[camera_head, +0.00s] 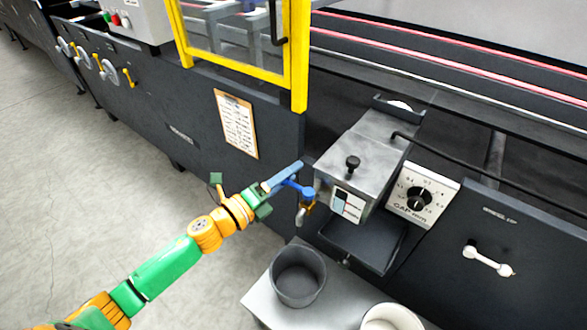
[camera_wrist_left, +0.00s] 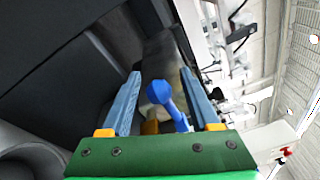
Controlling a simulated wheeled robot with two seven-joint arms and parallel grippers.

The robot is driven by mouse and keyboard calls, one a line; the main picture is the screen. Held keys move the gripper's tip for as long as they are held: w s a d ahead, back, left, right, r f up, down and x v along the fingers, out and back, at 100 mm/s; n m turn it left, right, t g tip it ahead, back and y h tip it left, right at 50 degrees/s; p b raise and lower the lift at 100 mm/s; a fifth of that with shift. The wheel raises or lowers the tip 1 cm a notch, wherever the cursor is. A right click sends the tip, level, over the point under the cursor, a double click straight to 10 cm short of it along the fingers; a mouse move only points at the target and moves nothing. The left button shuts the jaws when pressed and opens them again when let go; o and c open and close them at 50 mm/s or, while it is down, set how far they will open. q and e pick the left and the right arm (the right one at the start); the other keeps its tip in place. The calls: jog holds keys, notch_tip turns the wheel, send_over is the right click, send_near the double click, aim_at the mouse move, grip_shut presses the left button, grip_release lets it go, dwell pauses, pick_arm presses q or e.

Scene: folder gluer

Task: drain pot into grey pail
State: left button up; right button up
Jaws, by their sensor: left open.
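The metal glue pot (camera_head: 365,155) with a black lid knob is mounted on the machine's side. At its left lower corner is a drain valve with a brass body (camera_head: 309,204), a downward spout (camera_head: 301,217) and a blue lever (camera_head: 307,191). My left gripper (camera_head: 294,177) is open at the lever. In the left wrist view its blue fingers (camera_wrist_left: 160,75) stand on either side of the round-ended blue lever (camera_wrist_left: 158,92), with gaps visible. The grey pail (camera_head: 299,297) stands below the spout, slightly to its left in depth I cannot tell. My right gripper is out of view.
A white pail (camera_head: 392,319) stands right of the grey pail on a light platform (camera_head: 342,298). A dark tray (camera_head: 365,247) juts out under the pot. A GAP dial panel (camera_head: 443,197) and yellow guard frame (camera_head: 299,60) flank the pot. Floor at left is clear.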

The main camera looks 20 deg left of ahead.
pick_arm(q)
jog(key=shift+x, duration=0.9)
grip_shut()
dwell(0.8)
